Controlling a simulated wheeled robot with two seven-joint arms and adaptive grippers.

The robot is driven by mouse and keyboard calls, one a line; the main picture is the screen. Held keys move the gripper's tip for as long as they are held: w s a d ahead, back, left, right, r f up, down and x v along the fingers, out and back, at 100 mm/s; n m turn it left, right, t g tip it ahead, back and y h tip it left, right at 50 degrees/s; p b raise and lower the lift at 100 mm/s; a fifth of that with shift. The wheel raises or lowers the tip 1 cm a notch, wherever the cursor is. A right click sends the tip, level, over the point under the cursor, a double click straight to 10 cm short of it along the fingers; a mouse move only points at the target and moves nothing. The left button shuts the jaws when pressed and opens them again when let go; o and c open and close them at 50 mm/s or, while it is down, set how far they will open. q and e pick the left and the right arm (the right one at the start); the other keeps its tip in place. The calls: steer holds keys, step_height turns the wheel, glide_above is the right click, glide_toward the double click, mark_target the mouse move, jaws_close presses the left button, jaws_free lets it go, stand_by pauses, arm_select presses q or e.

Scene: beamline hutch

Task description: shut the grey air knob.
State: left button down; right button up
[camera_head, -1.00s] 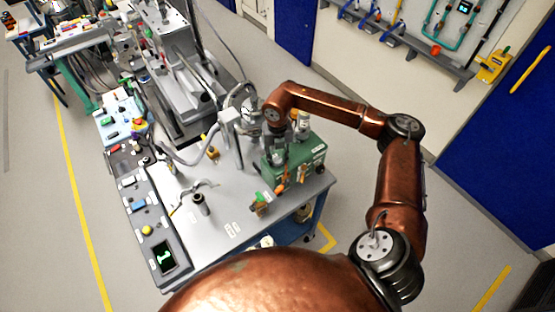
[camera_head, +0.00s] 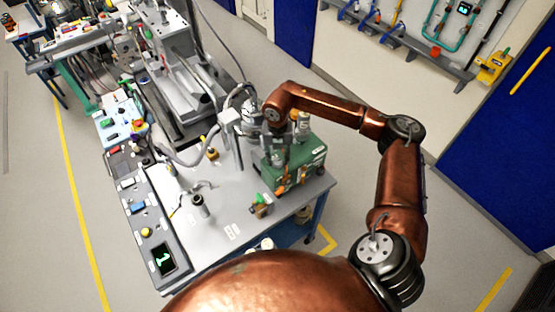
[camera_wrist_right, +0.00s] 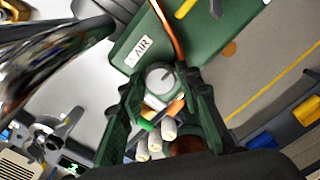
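The grey air knob (camera_wrist_right: 160,78) is a round dial with a light pointer mark, beside the AIR label (camera_wrist_right: 140,50) on the green box (camera_wrist_right: 118,52). In the head view the green box (camera_head: 312,166) stands at the bench's right end; the knob cannot be made out there. My right gripper (camera_head: 280,172) reaches down at the box's near left side. In the right wrist view its dark green fingers (camera_wrist_right: 167,82) are apart, one on each side of the knob. Gaps seem to show between fingers and knob; contact cannot be told. My left gripper is not in view.
A grey control panel with a green display (camera_head: 163,259) runs along the bench's left edge. A metal cylinder (camera_head: 200,205) stands mid-bench. White and orange items (camera_wrist_right: 165,132) show between the fingers, below the knob. A brass fitting (camera_head: 261,206) is near the box.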

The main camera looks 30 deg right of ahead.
mark_target(278, 161)
steer(key=shift+o, duration=1.4)
step_height(278, 161, up, 12)
